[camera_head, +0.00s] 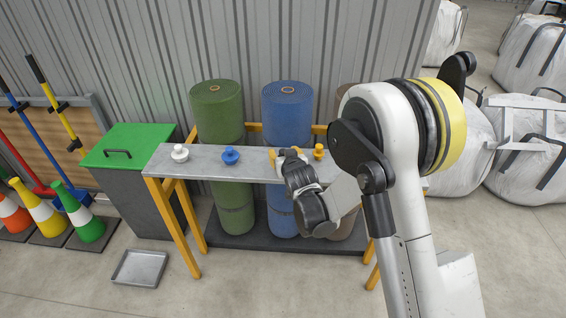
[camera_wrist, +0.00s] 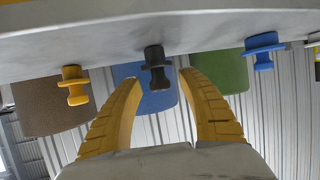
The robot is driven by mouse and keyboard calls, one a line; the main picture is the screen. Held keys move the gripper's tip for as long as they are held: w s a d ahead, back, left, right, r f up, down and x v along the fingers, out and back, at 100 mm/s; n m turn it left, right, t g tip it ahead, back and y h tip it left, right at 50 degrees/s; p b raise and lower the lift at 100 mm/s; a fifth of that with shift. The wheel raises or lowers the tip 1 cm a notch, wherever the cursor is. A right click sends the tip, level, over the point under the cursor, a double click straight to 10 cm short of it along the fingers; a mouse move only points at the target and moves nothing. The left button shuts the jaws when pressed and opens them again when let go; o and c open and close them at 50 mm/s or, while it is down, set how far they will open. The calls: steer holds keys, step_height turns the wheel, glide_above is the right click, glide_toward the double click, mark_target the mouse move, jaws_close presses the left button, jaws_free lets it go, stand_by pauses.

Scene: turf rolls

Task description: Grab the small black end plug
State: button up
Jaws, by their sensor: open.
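The small black end plug (camera_wrist: 155,65) stands on the grey shelf in the wrist view, which shows the scene upside down. My gripper (camera_wrist: 160,79) is open, with one yellow finger to each side of the plug's line. The plug appears at the gap between the fingertips, and I see no contact. In the head view my gripper (camera_head: 289,153) is at the shelf between the blue and yellow plugs.
On the shelf (camera_head: 206,164) stand a white plug (camera_head: 180,153), a blue plug (camera_head: 230,155) and a yellow plug (camera_head: 319,151). Green (camera_head: 217,108), blue (camera_head: 287,110) and brown rolls stand behind. A green-lidded bin (camera_head: 128,146) is at left.

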steer(key=shift+w+f, duration=0.1)
steer(key=shift+w, duration=0.2)
jaws_close()
